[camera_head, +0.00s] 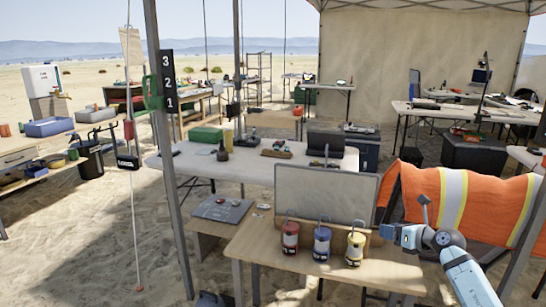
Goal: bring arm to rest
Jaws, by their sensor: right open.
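My right arm comes in from the lower right, with pale blue links. My right gripper (388,232) is at its end, pointing left, above the right part of the near wooden table (270,249). I see nothing held in it. It is to the right of a yellow canister (355,250). A blue canister (322,245) and a red canister (290,242) stand upright farther left in the same row. Each has a dark lower band and a thin handle. I cannot tell how far the gripper is from the yellow canister in depth. My left gripper is out of the picture.
A grey upright panel (325,203) stands behind the canisters. An orange vest with reflective stripes (478,203) hangs behind my right arm. A lower side table (221,211) carries a flat grey item. A metal pole (167,150) rises at the left. Sand at the lower left is mostly clear.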

